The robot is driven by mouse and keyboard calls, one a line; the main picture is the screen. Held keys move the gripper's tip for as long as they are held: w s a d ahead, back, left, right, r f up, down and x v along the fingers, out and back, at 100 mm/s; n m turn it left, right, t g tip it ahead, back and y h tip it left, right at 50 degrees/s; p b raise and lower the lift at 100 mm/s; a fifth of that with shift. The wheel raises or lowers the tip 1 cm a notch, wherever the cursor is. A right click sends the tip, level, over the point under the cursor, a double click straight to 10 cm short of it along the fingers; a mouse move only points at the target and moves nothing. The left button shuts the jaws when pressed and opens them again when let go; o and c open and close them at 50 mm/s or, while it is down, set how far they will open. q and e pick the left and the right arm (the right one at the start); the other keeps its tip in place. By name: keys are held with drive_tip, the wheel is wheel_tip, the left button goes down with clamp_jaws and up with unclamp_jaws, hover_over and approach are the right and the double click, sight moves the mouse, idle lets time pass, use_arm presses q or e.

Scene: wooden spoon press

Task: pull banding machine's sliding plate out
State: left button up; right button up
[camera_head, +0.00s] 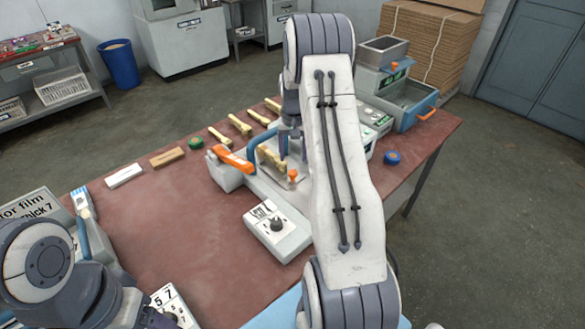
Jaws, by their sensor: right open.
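The machine that looks like the banding machine (230,180) is a pale unit with an orange lever and a blue curved bar, in the middle of the table. A light flat plate (299,184) with an orange knob (292,174) sits in it, apparently the sliding plate. A wooden spoon piece (269,158) lies on or above the plate. My right gripper (292,148) is open and points down over the back of the plate, beside the spoon piece. My right arm hides the machine's right side, and I cannot tell whether the fingers touch anything. My left gripper is out of view; only my left arm shows.
A control box (277,232) with a black knob stands in front of the machine. Several wooden spoons (240,125) lie behind it. A green roll (196,142) and a blue roll (392,158) lie on the table. A blue-grey machine (408,98) stands back right. The table's left-middle is mostly clear.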

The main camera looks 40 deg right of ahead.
sight(293, 172)
wheel_tip(293, 172, down, 6)
drive_tip(key=shift+f+p, duration=0.25)
drive_tip(key=shift+p, duration=0.3)
drive_tip(key=shift+c, duration=0.3)
clamp_jaws()
idle(0.9)
